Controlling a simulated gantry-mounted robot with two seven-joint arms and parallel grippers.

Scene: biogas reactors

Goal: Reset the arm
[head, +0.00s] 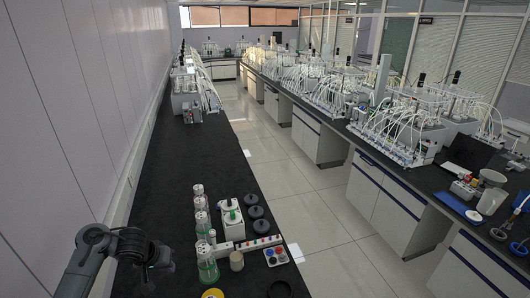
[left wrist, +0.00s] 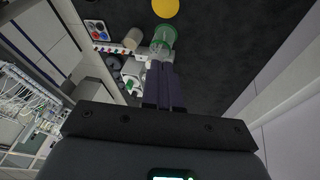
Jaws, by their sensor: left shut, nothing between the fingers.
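My left arm comes in at the lower left of the head view. Its gripper (head: 160,264) is over the black bench (head: 160,170), left of the glass bottles. In the left wrist view the two dark fingers of this gripper (left wrist: 163,68) lie together, shut, with nothing between them. Beyond the fingertips in that view is a green-tinted glass bottle (left wrist: 165,34); I cannot tell the exact gap. My right gripper is in neither view.
Several bottles (head: 202,222) stand in a row on the bench. Near them are a white device (head: 231,222), black round lids (head: 256,212), a port strip (head: 258,243), a button box (head: 275,256) and a yellow disc (head: 212,293). The wall (head: 75,110) is close on the left.

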